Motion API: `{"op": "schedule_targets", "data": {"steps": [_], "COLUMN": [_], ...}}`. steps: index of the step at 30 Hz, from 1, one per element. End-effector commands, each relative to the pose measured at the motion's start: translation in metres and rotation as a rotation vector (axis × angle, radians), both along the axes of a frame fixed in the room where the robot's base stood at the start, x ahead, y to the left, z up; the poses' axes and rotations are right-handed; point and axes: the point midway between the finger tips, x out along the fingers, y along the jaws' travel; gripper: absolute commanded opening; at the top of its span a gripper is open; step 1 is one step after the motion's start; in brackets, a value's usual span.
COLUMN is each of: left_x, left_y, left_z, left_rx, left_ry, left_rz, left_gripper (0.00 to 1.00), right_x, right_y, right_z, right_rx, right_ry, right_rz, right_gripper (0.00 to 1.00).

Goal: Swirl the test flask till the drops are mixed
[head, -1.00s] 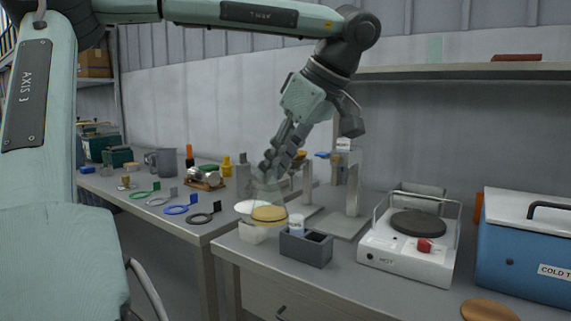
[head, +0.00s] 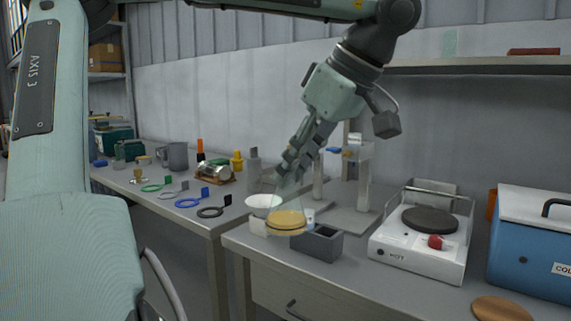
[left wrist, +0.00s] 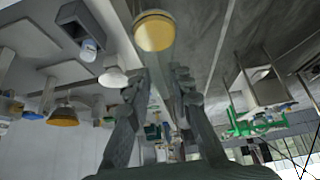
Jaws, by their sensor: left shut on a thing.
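The test flask (head: 287,220) is a clear cone with a layer of yellow liquid at its bottom. My left gripper (head: 288,172) is shut on its narrow upper part and holds it close to upright, in front of a white bowl (head: 263,202) and at the left of a grey two-slot block (head: 317,243). In the left wrist view the flask's yellow base (left wrist: 154,32) shows beyond the fingertips (left wrist: 160,78); the clear neck is hard to make out. Whether the drops are mixed cannot be told. My right gripper is not in view.
A grey stand (head: 364,190) is behind the block. A hot plate (head: 418,245) and blue cold box (head: 535,250) fill the right. A wooden disc (head: 500,308) lies at the front right.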

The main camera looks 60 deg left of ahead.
Motion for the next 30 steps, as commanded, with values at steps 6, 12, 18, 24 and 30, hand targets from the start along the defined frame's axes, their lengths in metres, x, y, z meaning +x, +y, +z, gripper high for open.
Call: {"op": "schedule_targets", "data": {"steps": [6,12,18,24,30], "left_x": [0.012,0.022,0.035,0.045,0.049], "left_y": [-0.008,-0.010,-0.009,0.000,0.002], "left_z": [0.001,0.000,0.000,0.000,0.000], "left_rx": [0.002,0.001,0.000,0.000,0.000], "left_ry": [0.000,-0.001,-0.001,-0.001,-0.001], "left_rz": [0.001,0.002,0.001,0.002,0.000], "left_gripper": [0.00,0.00,0.00,0.00,0.00], "right_x": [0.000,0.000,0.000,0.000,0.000], "right_y": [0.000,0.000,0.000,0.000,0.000], "right_z": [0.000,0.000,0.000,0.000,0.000], "right_rx": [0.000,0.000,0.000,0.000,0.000], "right_ry": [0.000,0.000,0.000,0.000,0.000], "right_rz": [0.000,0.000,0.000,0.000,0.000], "right_gripper": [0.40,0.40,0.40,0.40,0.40]}}
